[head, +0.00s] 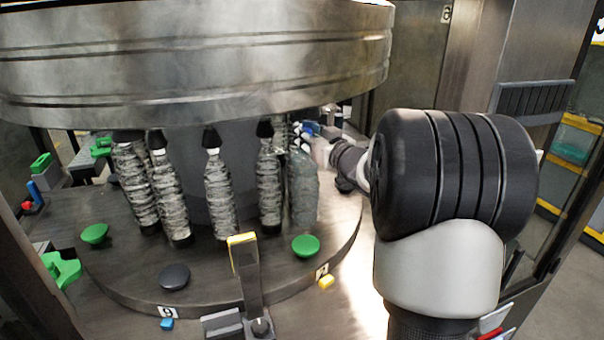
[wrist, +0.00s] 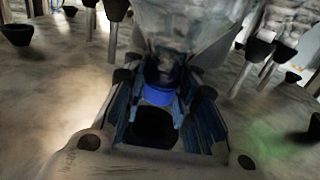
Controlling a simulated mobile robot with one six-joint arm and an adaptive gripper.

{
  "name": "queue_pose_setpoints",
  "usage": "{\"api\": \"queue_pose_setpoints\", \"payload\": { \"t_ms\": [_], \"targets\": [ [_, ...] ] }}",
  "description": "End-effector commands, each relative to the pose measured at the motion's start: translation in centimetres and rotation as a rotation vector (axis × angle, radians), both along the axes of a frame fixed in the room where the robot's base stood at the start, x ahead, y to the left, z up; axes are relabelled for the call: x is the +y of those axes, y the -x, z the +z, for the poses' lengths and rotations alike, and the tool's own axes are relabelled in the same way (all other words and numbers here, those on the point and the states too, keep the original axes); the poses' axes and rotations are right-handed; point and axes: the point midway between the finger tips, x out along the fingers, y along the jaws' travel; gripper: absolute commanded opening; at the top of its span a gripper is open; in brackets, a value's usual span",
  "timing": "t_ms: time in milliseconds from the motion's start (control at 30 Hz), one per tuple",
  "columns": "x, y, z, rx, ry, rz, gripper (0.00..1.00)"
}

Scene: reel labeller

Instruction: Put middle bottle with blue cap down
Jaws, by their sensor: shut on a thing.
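A clear, ribbed bottle (head: 304,190) stands out as greyer than the others, at the right end of the bottle row in the head view. My gripper (head: 310,136) is at its top, partly hidden by my own arm. In the wrist view my gripper (wrist: 163,84) is shut around the bottle's neck, with the blue cap (wrist: 158,95) between the fingers. The clear bottle body (wrist: 185,30) stretches away beyond the fingertips. It looks upright in the head view. I cannot tell whether its base touches the round table.
Several black-capped bottles (head: 220,195) hang or stand under the large metal drum (head: 200,60). Bare table lies between these parts.

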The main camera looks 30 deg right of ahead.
Motion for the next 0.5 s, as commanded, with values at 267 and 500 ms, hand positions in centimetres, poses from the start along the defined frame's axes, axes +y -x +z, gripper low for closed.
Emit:
{"api": "queue_pose_setpoints", "payload": {
  "t_ms": [267,500],
  "targets": [
    [0.0,0.0,-4.4,-0.004,-0.001,0.001,0.0],
    [0.0,0.0,-5.8,-0.006,0.001,0.001,0.0]
  ]
}}
